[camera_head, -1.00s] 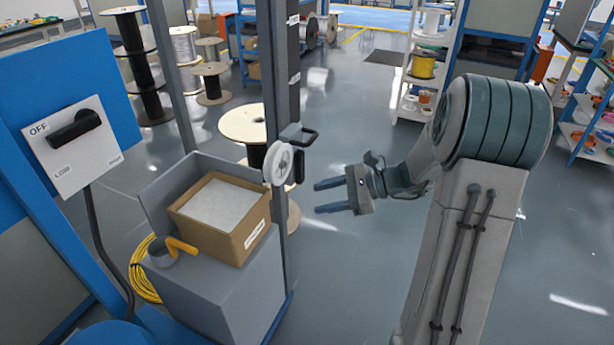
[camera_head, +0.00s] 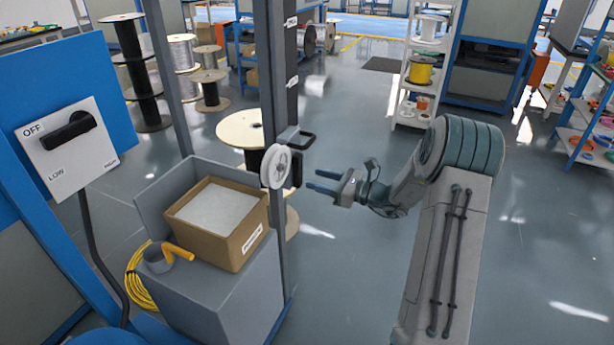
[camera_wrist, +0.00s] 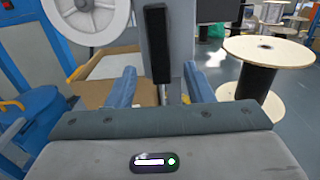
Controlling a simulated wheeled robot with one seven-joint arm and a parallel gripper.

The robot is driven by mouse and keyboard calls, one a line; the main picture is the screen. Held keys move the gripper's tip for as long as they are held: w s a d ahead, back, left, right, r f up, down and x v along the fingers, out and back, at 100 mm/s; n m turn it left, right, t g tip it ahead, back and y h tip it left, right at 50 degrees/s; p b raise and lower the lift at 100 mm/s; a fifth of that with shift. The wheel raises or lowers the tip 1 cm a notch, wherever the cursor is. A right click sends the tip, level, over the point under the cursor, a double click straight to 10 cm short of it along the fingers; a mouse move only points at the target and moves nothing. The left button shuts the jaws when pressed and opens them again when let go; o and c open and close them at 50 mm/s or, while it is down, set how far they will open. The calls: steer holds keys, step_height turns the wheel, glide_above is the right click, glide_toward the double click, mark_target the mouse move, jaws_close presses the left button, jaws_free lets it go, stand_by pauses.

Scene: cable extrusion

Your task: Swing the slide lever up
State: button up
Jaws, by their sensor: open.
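A post (camera_head: 272,70) carries a white round wheel (camera_head: 276,166) with a black upright handle (camera_head: 297,168) beside it. A dark looped handle (camera_head: 297,137) sticks out just above. I cannot tell for sure which of these is the slide lever. My gripper (camera_head: 312,180) is open and empty, its two blue fingers pointing left at the black handle, apparently just short of it. In the wrist view, the black handle (camera_wrist: 159,45) hangs ahead, between the lines of the two open fingers (camera_wrist: 158,86). The white wheel (camera_wrist: 90,15) is at the upper left there.
A cardboard box (camera_head: 220,220) sits on a grey cabinet (camera_head: 225,295) left of the post. A switch panel (camera_head: 70,150) marked OFF and LOW is at the far left. A large wooden spool (camera_head: 240,128) stands behind the post.

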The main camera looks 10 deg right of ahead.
mark_target(301, 175)
steer(key=shift+x, duration=2.2)
jaws_close()
steer(key=shift+d, duration=0.1)
